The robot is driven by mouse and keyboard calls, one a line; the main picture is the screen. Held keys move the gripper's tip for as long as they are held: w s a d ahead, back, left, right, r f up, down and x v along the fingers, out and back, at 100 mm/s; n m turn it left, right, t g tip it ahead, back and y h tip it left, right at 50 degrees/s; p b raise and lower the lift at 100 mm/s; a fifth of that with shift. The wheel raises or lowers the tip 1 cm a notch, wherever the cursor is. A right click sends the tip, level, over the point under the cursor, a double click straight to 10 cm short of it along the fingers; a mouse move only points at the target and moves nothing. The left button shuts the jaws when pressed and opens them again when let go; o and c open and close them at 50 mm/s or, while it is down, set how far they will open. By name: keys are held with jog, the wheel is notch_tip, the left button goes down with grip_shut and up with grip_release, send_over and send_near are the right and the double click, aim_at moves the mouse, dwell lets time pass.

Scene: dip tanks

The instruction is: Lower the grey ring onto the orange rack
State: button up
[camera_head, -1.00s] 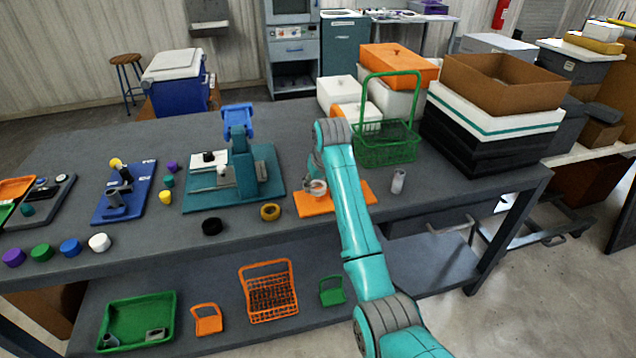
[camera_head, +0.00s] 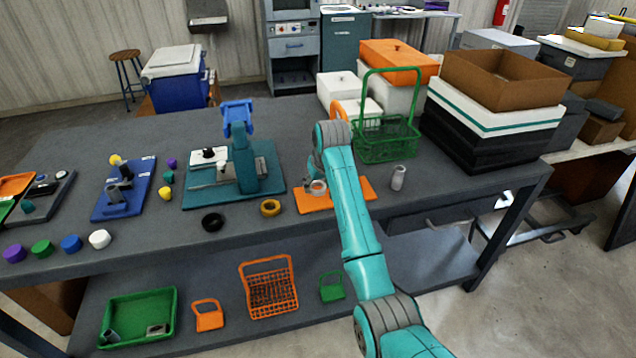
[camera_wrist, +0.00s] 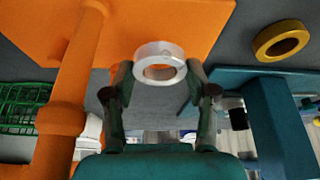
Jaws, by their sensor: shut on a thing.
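The grey ring (camera_wrist: 150,50) is held between the two fingertips of my gripper (camera_wrist: 160,73) in the wrist view, its hole showing. In the head view the ring (camera_head: 318,188) appears over the left part of the orange rack's flat base (camera_head: 352,187). The rack's base (camera_wrist: 190,28) and a thick orange post with a collar (camera_wrist: 62,118) also show in the wrist view. The ring is to the side of that post, not around it. Whether it touches the base I cannot tell. My arm hides part of the rack in the head view.
A yellow ring (camera_head: 270,208) and a black ring (camera_head: 212,222) lie left of the rack. A teal stand (camera_head: 245,165) is further left. A green wire basket (camera_head: 388,140) stands behind and a clear grey cylinder (camera_head: 398,177) to the right. Bare tabletop lies in front.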

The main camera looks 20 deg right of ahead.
jog(key=shift+f, duration=0.9)
dwell(0.3)
jog(key=o, duration=1.4)
jog(key=shift+o, duration=1.4)
jog(key=shift+r, duration=4)
